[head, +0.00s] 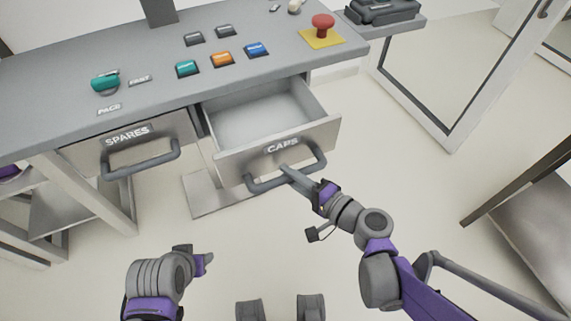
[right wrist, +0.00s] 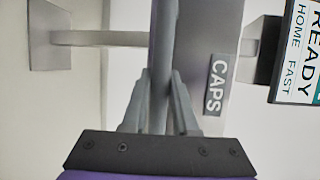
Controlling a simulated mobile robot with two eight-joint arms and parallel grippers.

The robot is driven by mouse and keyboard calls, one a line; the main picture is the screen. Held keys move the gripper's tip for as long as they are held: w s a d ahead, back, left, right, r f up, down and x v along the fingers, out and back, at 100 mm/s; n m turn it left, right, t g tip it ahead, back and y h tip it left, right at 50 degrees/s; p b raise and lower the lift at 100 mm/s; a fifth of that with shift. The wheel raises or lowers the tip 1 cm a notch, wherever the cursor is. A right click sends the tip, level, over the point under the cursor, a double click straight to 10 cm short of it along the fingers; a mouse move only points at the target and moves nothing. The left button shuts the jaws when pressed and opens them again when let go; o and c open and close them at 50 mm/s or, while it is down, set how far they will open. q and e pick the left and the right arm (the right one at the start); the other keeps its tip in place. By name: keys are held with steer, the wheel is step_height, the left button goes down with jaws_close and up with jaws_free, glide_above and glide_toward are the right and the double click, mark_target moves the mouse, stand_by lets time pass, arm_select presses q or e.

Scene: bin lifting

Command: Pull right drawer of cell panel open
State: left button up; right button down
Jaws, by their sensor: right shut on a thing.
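The right drawer (head: 235,165), labelled CAPS, stands pulled out from the cell panel (head: 150,60), and its empty-looking inside shows. Its grey bar handle (head: 262,184) runs along the front. My right gripper (head: 287,171) is shut on this handle; in the right wrist view the fingers (right wrist: 160,105) close around the handle bar (right wrist: 162,50), with the CAPS label (right wrist: 215,85) beside it. The left drawer (head: 85,155), labelled SPARES, is shut. My left gripper (head: 207,260) is low in the head view, away from the panel; its finger opening cannot be made out.
The panel top carries several coloured buttons (head: 222,60), a green knob (head: 105,82) and a red emergency button (head: 323,24) on yellow. A glass-panelled door or frame (head: 450,70) stands at the right, with a dark-edged table (head: 530,200) below it. Floor in front is clear.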

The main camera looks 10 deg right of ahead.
steer(key=c, duration=0.7)
jaws_free()
arm_select(q)
step_height(320, 180, up, 2)
steer(key=shift+r+p, duration=0.1)
steer(key=shift+p, duration=0.85)
arm_select(e)
steer(key=v, duration=1.1)
arm_select(q)
steer(key=shift+r, duration=0.1)
arm_select(e)
steer(key=shift+a, duration=0.15)
arm_select(q)
step_height(320, 180, up, 12)
steer(key=w+p, duration=0.2)
steer(key=p, duration=0.9)
steer(key=shift+t, duration=0.3)
arm_select(e)
steer(key=s+d+r+n+g+h, duration=0.1)
steer(key=d+n+g+h, duration=0.1)
steer(key=n+h, duration=0.1)
steer(key=s+d+r+n+g+h, duration=0.1)
steer(key=s+r+n+g+h, duration=0.1)
steer(key=n+h, duration=0.2)
steer(key=s+d+r+n+g+h, duration=0.1)
steer(key=d+n+g+h, duration=0.1)
steer(key=n+h, duration=0.1)
steer(key=shift+s+d+r+n+g, duration=0.2)
steer(key=shift+s+d+n+g, duration=0.05)
steer(key=shift+d+n+g, duration=0.1)
